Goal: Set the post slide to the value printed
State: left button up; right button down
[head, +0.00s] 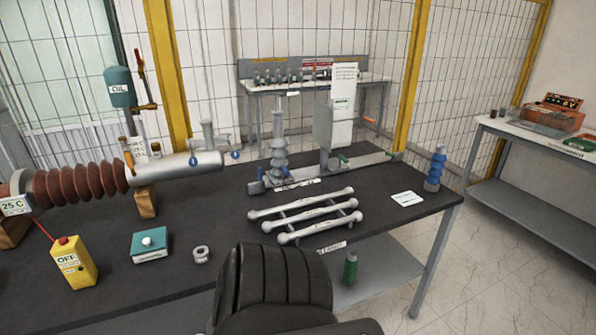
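A tall pale post (342,110) with a small greenish label stands on a grey rail (368,161) along the far side of the dark table. A green handle sits at its foot and a red-tipped lever to its right. A grey ribbed bushing (279,150) stands left of the post, at the rail's left end. A white card (407,198) with small print lies on the table near the right corner. Any scale and the printed value are too small to read. Neither of my grippers is in view.
White bars on a rack (305,215) lie before the rail.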

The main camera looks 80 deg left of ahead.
aim_at(279, 175)
jog(key=u, duration=0.55)
jog(key=i, duration=0.85)
jog(key=u, duration=0.9)
